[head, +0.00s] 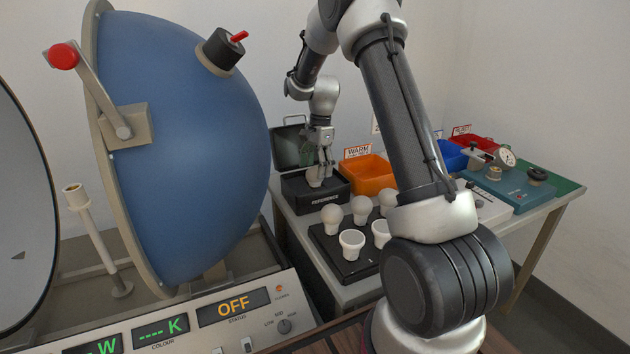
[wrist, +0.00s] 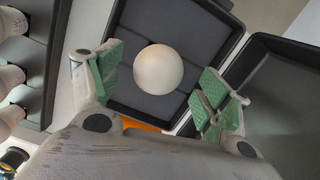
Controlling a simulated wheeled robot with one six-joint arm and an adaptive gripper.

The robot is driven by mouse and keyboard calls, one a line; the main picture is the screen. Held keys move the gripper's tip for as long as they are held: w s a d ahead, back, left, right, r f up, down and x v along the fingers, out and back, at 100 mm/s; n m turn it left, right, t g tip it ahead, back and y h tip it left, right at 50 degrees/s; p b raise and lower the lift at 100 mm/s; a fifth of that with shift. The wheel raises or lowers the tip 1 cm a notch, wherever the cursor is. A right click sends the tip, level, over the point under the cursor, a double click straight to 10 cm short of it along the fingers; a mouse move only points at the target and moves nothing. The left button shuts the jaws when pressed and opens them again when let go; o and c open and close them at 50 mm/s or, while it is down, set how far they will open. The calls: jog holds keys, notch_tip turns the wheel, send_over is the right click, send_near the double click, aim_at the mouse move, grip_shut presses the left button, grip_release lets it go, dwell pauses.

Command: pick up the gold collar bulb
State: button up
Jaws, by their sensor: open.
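A round white bulb (wrist: 158,69) stands in the dark lined case in the wrist view, its globe facing the camera. Its collar is hidden beneath the globe, so I cannot tell its colour. In the head view, the bulb (head: 315,177) shows as a pale shape in the open black case labelled REFERENCE (head: 325,199). My gripper (head: 320,152) points down over this case. In the wrist view, my gripper (wrist: 160,86) is open, with green-padded fingers on either side of the bulb. Gaps show between the pads and the globe.
A black tray (head: 345,268) beside the case holds several white bulbs and cups. An orange WARM bin (head: 372,178), a blue bin (head: 450,156) and a teal bench device (head: 508,190) stand to the right. A large blue sphere (head: 190,150) stands left. The case's raised lid (head: 291,146) is close behind my gripper.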

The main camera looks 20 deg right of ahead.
aim_at(315, 183)
notch_tip(315, 183, down, 3)
jog(key=shift+s+a+f, duration=0.1)
jog(key=shift+a+f, duration=0.05)
jog(key=shift+f, duration=0.05)
jog(key=c, duration=1.1)
jog(key=shift+r, duration=0.1)
